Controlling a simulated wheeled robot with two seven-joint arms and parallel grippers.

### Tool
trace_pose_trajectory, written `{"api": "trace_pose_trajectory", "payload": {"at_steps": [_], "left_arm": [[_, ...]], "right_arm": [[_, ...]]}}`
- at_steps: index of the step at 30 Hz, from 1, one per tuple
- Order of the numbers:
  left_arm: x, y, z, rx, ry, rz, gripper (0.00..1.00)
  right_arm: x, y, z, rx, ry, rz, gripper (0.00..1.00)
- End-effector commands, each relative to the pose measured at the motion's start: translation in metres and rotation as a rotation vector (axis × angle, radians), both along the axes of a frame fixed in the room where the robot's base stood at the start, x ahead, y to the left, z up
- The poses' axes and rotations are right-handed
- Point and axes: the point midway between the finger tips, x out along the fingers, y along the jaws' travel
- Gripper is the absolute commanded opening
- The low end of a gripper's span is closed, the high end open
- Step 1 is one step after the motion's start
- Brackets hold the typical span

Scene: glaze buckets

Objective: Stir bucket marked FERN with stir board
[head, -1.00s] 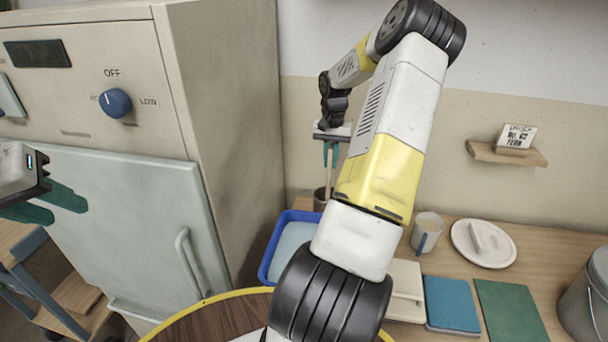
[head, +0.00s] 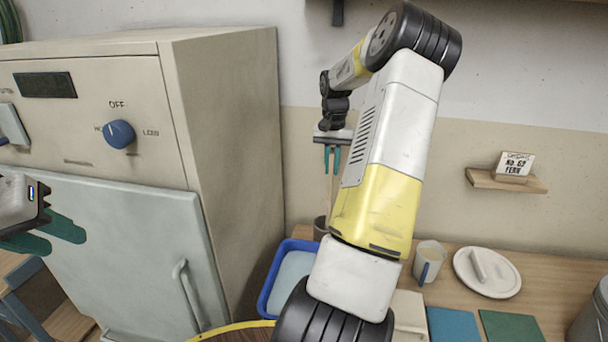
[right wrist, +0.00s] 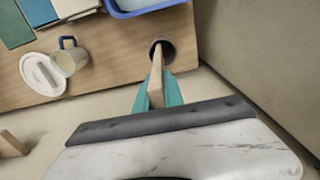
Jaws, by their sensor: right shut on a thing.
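My right gripper (head: 332,158) is shut on the stir board (right wrist: 156,78), a pale wooden stick, with a teal finger on each side. The stick points down toward a dark round holder (head: 321,228) on the counter; the right wrist view shows its lower end at the holder's opening (right wrist: 165,48). I cannot tell how deep it sits. My left gripper (head: 45,236) is at the left edge, its teal fingers apart and empty. A grey bucket (head: 592,314) is cut off at the lower right, with no marking visible. A card (head: 515,164) on a small shelf reads FERN.
A blue tray (head: 272,290) stands beside the holder, near the tall cabinet (head: 230,150). A mug (head: 429,262), a round white lid (head: 487,271) and blue and green slabs (head: 510,325) lie to the right. My right arm hides part of the counter.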

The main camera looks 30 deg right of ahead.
Motion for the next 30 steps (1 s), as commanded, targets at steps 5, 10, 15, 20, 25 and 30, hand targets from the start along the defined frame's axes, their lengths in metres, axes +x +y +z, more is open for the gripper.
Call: {"api": "trace_pose_trajectory", "payload": {"at_steps": [5, 10, 15, 20, 25, 30], "left_arm": [[0.0, 0.0, 0.0, 0.0, 0.0, 0.0, 0.36], [0.0, 0.0, 0.0, 0.0, 0.0, 0.0, 0.36], [0.0, 0.0, 0.0, 0.0, 0.0, 0.0, 0.36], [0.0, 0.0, 0.0, 0.0, 0.0, 0.0, 0.36], [0.0, 0.0, 0.0, 0.0, 0.0, 0.0, 0.36], [0.0, 0.0, 0.0, 0.0, 0.0, 0.0, 0.36]], "right_arm": [[0.001, 0.0, 0.037, -0.002, -0.004, 0.0, 0.0], [0.001, 0.0, 0.066, -0.001, -0.003, 0.0, 0.0], [0.0, 0.0, 0.087, 0.0, -0.001, 0.0, 0.0], [0.0, 0.0, 0.1, 0.001, -0.001, 0.0, 0.0], [0.0, 0.0, 0.116, -0.001, -0.002, 0.001, 0.0], [0.0, 0.001, 0.121, 0.001, 0.0, 0.001, 0.0]]}}
